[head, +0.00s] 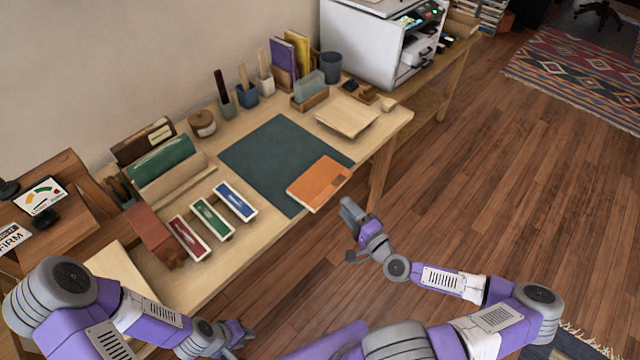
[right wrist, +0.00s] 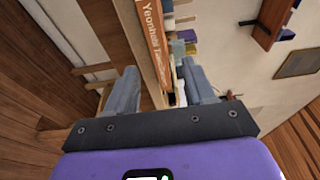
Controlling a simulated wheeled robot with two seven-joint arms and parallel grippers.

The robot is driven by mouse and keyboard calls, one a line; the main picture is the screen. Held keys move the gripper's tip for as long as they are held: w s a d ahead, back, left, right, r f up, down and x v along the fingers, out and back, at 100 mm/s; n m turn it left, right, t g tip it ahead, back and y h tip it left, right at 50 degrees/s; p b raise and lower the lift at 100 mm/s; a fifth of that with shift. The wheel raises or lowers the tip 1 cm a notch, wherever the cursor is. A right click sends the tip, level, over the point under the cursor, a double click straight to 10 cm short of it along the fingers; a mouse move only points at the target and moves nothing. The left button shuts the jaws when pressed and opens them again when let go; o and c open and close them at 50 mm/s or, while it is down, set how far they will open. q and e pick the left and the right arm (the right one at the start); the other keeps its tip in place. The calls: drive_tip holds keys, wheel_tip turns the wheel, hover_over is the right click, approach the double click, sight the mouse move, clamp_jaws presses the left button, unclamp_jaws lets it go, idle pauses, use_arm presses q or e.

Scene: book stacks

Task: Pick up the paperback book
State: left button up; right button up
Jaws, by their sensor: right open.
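The paperback book (head: 320,183) is orange and lies flat, partly on the dark green mat (head: 270,155), with one end sticking out past the table's front edge. In the right wrist view its orange spine with white lettering (right wrist: 155,40) shows ahead, in line with the gap between my fingers. My right gripper (head: 352,228) is open and empty, off the table's front edge, a little apart from the book's overhanging end. My left gripper (head: 242,335) is low at the bottom of the head view, away from the book; its jaws are too small to judge.
Three coloured boxes, red (head: 188,238), green (head: 212,219) and blue (head: 235,201), lie left of the book. A wooden tray (head: 346,116) stands behind it. A table leg (head: 381,180) is near my right gripper. The floor in front is clear.

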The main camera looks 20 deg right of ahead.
sight(334, 193)
drive_tip(key=w, duration=0.4)
drive_tip(key=w+b, duration=0.1)
drive_tip(key=w, duration=0.1)
drive_tip(key=shift+w+a+f, duration=0.15)
drive_tip(key=shift+a, duration=0.15)
clamp_jaws()
